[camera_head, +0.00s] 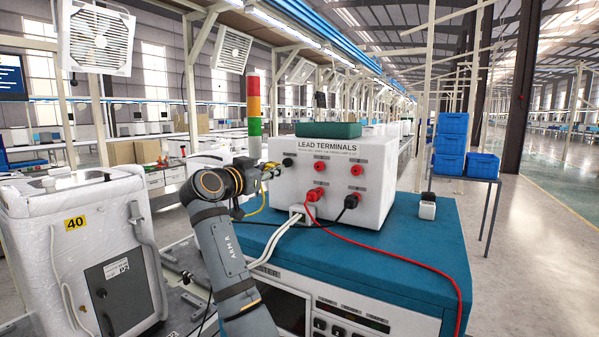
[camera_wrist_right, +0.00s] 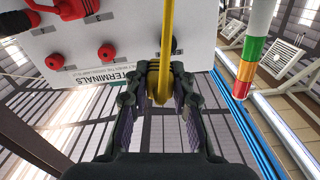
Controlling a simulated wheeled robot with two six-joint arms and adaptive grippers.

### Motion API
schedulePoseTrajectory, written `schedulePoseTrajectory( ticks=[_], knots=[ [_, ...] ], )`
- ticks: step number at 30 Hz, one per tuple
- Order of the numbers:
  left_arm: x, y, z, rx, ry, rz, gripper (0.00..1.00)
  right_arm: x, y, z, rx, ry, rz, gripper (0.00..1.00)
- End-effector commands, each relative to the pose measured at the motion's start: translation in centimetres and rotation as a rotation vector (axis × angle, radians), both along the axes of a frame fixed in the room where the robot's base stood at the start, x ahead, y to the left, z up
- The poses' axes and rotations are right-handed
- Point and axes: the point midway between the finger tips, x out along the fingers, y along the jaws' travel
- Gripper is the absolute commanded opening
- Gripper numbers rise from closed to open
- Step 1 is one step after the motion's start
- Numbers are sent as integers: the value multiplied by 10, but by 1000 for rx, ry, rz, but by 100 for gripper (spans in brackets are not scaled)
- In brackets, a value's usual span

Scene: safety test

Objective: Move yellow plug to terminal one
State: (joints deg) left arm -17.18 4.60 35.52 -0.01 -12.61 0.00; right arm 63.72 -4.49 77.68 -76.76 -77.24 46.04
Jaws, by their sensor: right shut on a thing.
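The white box marked LEAD TERMINALS (camera_head: 379,188) stands on a teal-topped unit, with black and red terminals on its front. My right gripper (camera_head: 272,170) is at the left side of that front, near the upper-left black terminal (camera_head: 288,161). In the right wrist view my right gripper (camera_wrist_right: 161,75) is shut on the yellow plug (camera_wrist_right: 162,85), whose yellow cable runs up past the box front. The plug's tip is hard to make out. My left gripper is not in view.
A red plug (camera_head: 316,194) and a black plug (camera_head: 350,201) sit at the lower terminals. A red cable (camera_head: 420,265) and white cables (camera_head: 275,240) cross the teal top (camera_head: 425,235). A signal tower (camera_head: 254,105) stands behind my gripper.

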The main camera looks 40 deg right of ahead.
Motion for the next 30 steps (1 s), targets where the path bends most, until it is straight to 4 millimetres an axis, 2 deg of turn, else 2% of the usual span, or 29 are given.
schedulePoseTrajectory(
  ticks=[1,9,12,15,19,30],
  knots=[
    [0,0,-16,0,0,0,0,-9,-4,-7,41,-104,-3,0],
    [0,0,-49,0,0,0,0,-52,-18,-6,348,-859,-3,0],
    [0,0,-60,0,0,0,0,-67,-22,-7,439,-1080,-1,0],
    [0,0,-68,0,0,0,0,-80,-24,-6,501,-1227,3,0],
    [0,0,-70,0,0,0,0,-87,-25,-4,538,-1304,4,0],
    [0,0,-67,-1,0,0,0,-86,-28,-2,537,-1304,4,0]
  ],
)
